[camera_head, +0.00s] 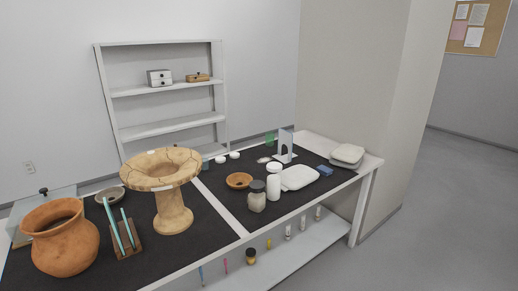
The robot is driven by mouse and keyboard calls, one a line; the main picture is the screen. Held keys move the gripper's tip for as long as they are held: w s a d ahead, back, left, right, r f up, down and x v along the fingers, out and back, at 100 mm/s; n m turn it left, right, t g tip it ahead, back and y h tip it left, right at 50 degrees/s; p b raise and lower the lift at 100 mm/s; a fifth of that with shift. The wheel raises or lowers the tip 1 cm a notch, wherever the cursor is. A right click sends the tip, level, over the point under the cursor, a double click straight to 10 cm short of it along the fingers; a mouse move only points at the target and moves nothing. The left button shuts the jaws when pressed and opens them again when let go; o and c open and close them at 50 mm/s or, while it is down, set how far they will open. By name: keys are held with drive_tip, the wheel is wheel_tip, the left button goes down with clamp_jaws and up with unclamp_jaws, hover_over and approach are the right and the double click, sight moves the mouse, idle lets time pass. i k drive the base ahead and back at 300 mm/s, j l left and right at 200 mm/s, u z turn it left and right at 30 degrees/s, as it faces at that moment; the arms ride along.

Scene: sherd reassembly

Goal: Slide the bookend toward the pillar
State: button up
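The bookend (288,143) is a pale grey upright plate with a flat foot. It stands on the dark mat at the back right of the table. The pillar (340,85) is a wide beige column rising behind and to the right of the table. A gap of table lies between the bookend and the pillar. My gripper is not in view.
A clay pedestal vessel (171,212) stands left.

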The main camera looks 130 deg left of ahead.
sight(286, 138)
drive_tip(key=u, duration=4.05)
drive_tip(key=i+l+u, duration=0.15)
drive_tip(key=u, duration=0.55)
drive_tip(key=i+l+u, duration=0.3)
drive_tip(key=l, duration=0.35)
drive_tip(key=i+l+u, duration=0.15)
drive_tip(key=l, duration=0.2)
drive_tip(key=i+l+u, duration=0.15)
drive_tip(key=l, duration=0.25)
drive_tip(key=i+l, duration=0.15)
drive_tip(key=l, duration=0.25)
drive_tip(key=i+l, duration=0.1)
drive_tip(key=l, duration=0.35)
drive_tip(key=i+l, duration=0.15)
drive_tip(key=l, duration=0.25)
drive_tip(key=i+l+u, duration=0.1)
drive_tip(key=l, duration=0.35)
drive_tip(key=i+l, duration=0.1)
drive_tip(key=l, duration=0.3)
drive_tip(key=i+l, duration=0.15)
drive_tip(key=l, duration=0.3)
